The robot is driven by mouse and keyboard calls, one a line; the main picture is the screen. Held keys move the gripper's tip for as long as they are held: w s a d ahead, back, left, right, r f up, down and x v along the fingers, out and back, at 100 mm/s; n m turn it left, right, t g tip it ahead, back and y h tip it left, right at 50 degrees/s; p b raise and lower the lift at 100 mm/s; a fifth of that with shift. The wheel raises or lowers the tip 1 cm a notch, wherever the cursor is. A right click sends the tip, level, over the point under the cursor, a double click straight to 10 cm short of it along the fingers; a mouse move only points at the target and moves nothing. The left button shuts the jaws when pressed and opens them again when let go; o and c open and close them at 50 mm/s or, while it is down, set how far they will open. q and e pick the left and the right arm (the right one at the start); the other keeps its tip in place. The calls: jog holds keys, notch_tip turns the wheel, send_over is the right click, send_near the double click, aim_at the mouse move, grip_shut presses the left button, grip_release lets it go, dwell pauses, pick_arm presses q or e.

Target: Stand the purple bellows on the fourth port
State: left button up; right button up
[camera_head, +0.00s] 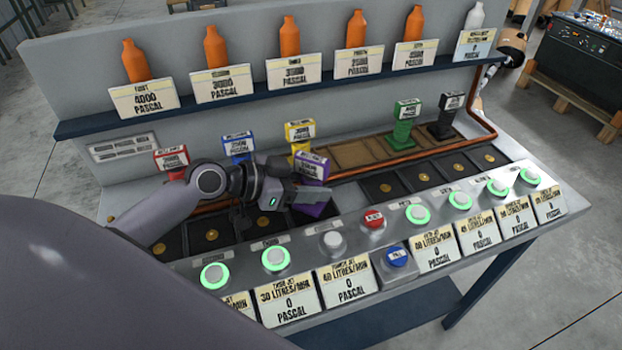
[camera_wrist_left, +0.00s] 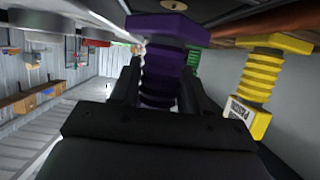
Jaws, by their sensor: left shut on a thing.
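The purple bellows (camera_head: 316,208) has a labelled head on top and is roughly upright. My left gripper (camera_head: 302,194) is shut on its ribbed body, in front of the yellow bellows. In the left wrist view the purple bellows (camera_wrist_left: 163,72) sits between the two fingers, its wide end beyond them. The ports are dark square plates with gold centres in a row along the bench, such as one left of the gripper (camera_head: 267,222) and one right of it (camera_head: 384,187). My gripper and the bellows cover part of the row. I cannot tell whether the base touches a port. My right gripper is out of view.
Red (camera_head: 171,162), blue (camera_head: 238,147) and yellow bellows (camera_head: 300,133) stand behind the ports; green (camera_head: 404,125) and black ones (camera_head: 446,118) stand further right. The yellow bellows (camera_wrist_left: 258,82) is close beside my gripper. A copper pipe (camera_head: 362,171) runs behind the ports. Lit buttons (camera_head: 275,259) line the front.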

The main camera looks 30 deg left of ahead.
pick_arm(q)
jog(key=shift+f+b, duration=0.65)
jog(key=shift+f, duration=0.15)
dwell(0.4)
